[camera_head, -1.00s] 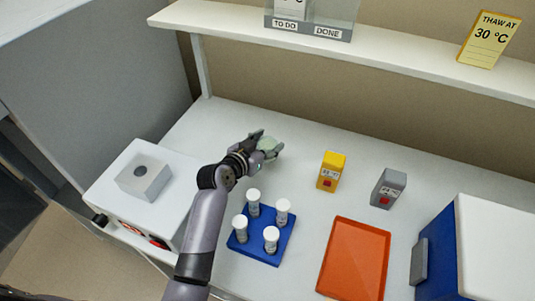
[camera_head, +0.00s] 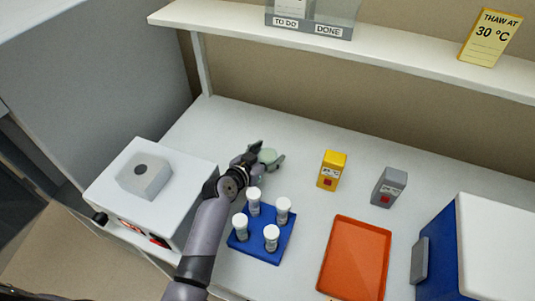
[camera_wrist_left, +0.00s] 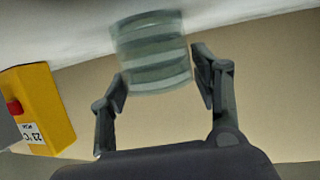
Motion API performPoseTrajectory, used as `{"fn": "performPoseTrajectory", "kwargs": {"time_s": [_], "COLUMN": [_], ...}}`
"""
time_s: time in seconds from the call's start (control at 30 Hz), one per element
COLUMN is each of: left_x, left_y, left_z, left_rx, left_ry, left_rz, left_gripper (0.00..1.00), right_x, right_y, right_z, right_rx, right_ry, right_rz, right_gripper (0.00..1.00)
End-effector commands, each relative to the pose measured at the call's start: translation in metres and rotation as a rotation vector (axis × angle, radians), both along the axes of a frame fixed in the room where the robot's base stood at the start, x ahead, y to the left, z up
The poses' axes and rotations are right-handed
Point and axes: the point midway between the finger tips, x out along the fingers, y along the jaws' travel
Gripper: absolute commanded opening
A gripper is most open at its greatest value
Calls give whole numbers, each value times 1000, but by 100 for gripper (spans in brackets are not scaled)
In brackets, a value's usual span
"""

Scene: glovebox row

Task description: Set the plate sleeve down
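The plate sleeve (camera_head: 267,155) is a pale green, banded round stack on the white bench, left of the yellow block. In the left wrist view the plate sleeve (camera_wrist_left: 152,52) appears upside down, its far end against the white surface. My left gripper (camera_head: 271,151) is open, with its fingers spread on either side of the sleeve. In the left wrist view a clear gap shows between the right finger and the sleeve; the left finger is close to it, and I cannot tell if it touches. My right gripper is not in view.
A blue rack (camera_head: 272,250) with several white-capped tubes stands in front of the gripper. An orange tray (camera_head: 355,258), a yellow block (camera_head: 332,171) and a grey block (camera_head: 388,187) are to the right. A white device (camera_head: 193,175) is at the left. The bench behind the sleeve is clear.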

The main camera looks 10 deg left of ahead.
Motion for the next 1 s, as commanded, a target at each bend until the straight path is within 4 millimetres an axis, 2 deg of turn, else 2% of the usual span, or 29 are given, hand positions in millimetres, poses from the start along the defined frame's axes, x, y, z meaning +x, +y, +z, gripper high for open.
{"fn": "performPoseTrajectory", "kwargs": {"time_s": [0.13, 0.47, 0.6, 1.0], "left_x": [0, 0, -12, -60], "left_y": [0, 0, 5, 24], "left_z": [0, 4, 5, 25], "left_rx": [0, -1, 0, 0], "left_ry": [0, -1, 0, -1], "left_rz": [0, 0, 1, 0], "left_gripper": [70, 70, 70, 70], "right_x": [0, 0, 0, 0], "right_y": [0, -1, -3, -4], "right_z": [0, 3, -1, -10], "right_rx": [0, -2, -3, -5], "right_ry": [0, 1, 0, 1], "right_rz": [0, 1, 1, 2], "right_gripper": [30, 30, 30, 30]}}
